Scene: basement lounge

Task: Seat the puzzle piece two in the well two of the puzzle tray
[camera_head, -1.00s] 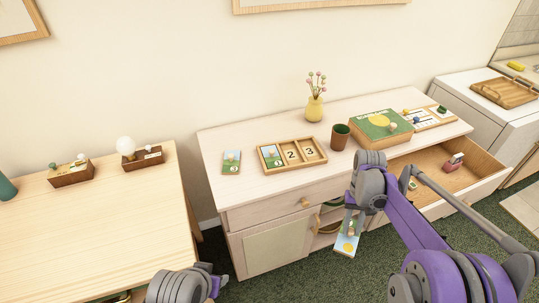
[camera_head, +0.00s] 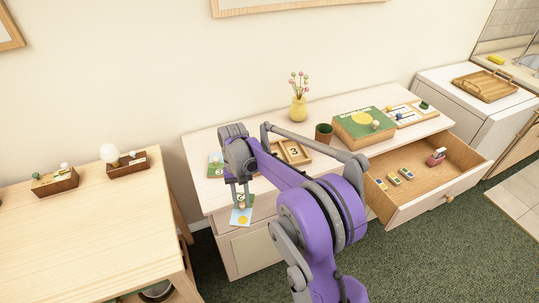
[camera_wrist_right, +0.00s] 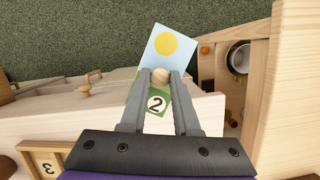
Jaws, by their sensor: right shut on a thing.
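Puzzle piece two (camera_head: 239,218) is a thin card with a yellow sun, a green part marked 2 and a round knob. My right gripper (camera_head: 243,203) is shut on its knob, holding it in front of the cabinet's front edge. The piece (camera_wrist_right: 166,45) also hangs between the fingers (camera_wrist_right: 159,77) in the right wrist view. The wooden puzzle tray (camera_head: 308,158) is on the cabinet top, mostly behind my right arm; only its well marked 3 shows clearly. Well two is hidden. In the right wrist view, a corner of the tray (camera_wrist_right: 43,146) shows at lower left. My left gripper is out of view.
Another puzzle piece (camera_head: 214,167) lies on the cabinet top left of the tray, partly behind my gripper. An open drawer (camera_head: 405,205) juts out at right. A table (camera_head: 80,225) is at left.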

